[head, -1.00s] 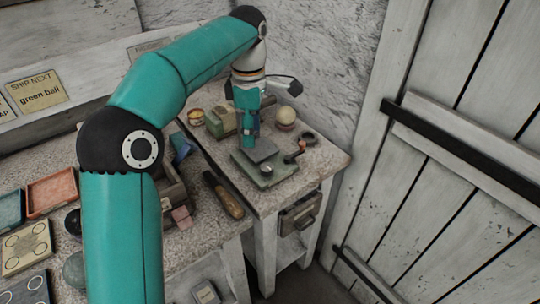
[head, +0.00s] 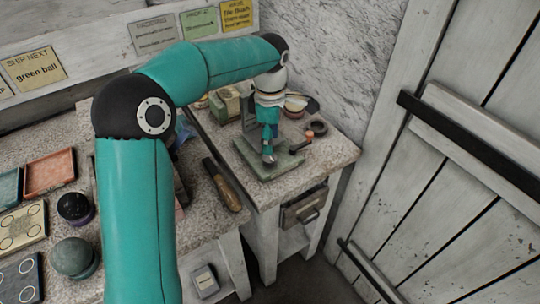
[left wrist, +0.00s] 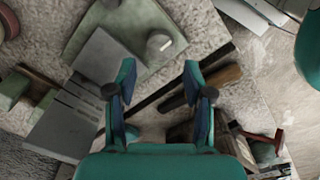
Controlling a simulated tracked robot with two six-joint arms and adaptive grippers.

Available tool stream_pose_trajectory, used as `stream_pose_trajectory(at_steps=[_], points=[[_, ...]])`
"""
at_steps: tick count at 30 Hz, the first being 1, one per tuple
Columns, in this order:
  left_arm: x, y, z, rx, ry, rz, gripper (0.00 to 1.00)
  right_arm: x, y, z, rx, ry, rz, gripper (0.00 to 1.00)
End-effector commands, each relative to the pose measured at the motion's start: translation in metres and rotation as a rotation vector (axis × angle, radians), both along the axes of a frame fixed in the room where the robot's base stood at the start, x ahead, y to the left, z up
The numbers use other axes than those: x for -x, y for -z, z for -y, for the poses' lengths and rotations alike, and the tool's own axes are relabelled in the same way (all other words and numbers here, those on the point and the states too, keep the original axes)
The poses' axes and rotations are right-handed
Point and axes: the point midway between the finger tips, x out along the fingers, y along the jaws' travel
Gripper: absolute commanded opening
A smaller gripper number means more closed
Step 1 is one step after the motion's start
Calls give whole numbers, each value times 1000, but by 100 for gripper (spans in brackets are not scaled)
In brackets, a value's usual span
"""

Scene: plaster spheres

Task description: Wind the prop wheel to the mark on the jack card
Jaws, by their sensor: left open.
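A green jack-like base (head: 285,165) stands on the right-hand stone-topped bench; it also shows in the left wrist view (left wrist: 105,25). A round grey knob (left wrist: 159,43) sits on it. A dark piece with an orange handle (head: 301,146) is at the base's right; I cannot tell which of these is the prop wheel. A grey slotted plate (left wrist: 82,92) lies beside the base. My left gripper (head: 268,155) is over the base; in the left wrist view its fingers (left wrist: 159,95) are apart and empty, with the knob beyond the tips. My right gripper is out of view.
A green card (head: 199,22) headed PROP is on the back ledge, its small text unclear. A wooden-handled tool (head: 223,186) lies left of the base. A dark ring (head: 317,128) and a box (head: 226,103) stand near. A plank door (head: 450,180) is at right.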

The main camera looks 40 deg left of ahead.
Motion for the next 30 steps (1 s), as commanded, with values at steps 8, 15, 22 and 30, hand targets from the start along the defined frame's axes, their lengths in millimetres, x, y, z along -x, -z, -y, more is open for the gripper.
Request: stream_pose_trajectory(at_steps=[8, 15, 22, 30], points=[[1, 48, -1, -1, 0, -4, 52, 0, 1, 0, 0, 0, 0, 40], [1, 62, 0, 0, -1, 0, 52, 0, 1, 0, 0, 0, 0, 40], [0, 62, -1, 0, -1, 0, 52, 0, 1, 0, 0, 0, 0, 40], [0, 62, -1, 0, -1, 0, 10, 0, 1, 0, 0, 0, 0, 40]])
